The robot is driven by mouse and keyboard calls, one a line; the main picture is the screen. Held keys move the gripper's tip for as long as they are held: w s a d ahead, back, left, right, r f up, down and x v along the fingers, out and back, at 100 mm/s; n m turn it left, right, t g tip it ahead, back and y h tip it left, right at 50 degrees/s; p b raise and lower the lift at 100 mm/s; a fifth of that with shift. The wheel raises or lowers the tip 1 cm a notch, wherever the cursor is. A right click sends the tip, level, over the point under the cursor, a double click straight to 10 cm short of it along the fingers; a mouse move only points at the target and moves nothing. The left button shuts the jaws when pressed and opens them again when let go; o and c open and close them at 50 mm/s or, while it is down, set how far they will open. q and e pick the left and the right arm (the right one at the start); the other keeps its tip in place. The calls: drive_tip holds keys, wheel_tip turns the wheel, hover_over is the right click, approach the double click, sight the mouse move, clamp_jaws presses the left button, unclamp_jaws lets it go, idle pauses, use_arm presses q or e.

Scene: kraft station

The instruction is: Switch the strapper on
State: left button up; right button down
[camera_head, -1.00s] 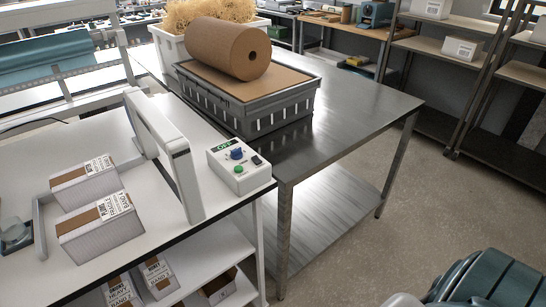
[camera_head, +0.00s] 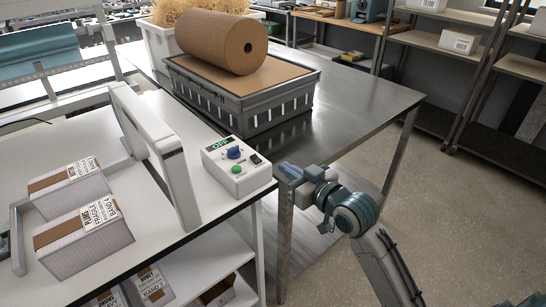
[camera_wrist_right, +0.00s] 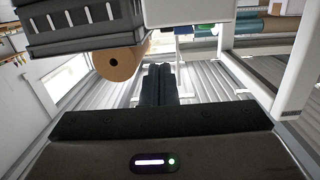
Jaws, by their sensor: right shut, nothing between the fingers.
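The strapper's white arch (camera_head: 157,150) stands on the white bench at the left. Its white control box (camera_head: 238,172) sits at the bench corner, with a small display that seems to read OFF, a blue knob (camera_head: 235,152), a green button (camera_head: 237,169) and a black switch (camera_head: 255,159). My right gripper (camera_head: 288,171) is just right of the box, apart from it, pointing left toward it. Its fingers (camera_wrist_right: 158,85) are shut and empty in the right wrist view. My left gripper is not in view.
Two boxes (camera_head: 86,240) with labels lie left of the arch. A steel table (camera_head: 350,103) behind bears a grey crate (camera_head: 245,115) with a brown paper roll (camera_head: 215,42) on top. Shelves (camera_head: 445,43) stand at the back right. The floor at right is open.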

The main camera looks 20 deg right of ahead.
sight(261, 165)
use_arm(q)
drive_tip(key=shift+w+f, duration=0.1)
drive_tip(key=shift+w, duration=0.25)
use_arm(e)
drive_tip(key=r, duration=0.1)
drive_tip(key=s+r, duration=0.1)
drive_tip(key=r, duration=0.1)
drive_tip(key=shift+s+a+r+n+y, duration=0.15)
drive_tip(key=shift+s+a+n+y, duration=0.15)
drive_tip(key=shift+s, duration=0.1)
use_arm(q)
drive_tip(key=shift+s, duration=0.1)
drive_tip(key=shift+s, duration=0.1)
use_arm(e)
drive_tip(key=shift+w, duration=0.1)
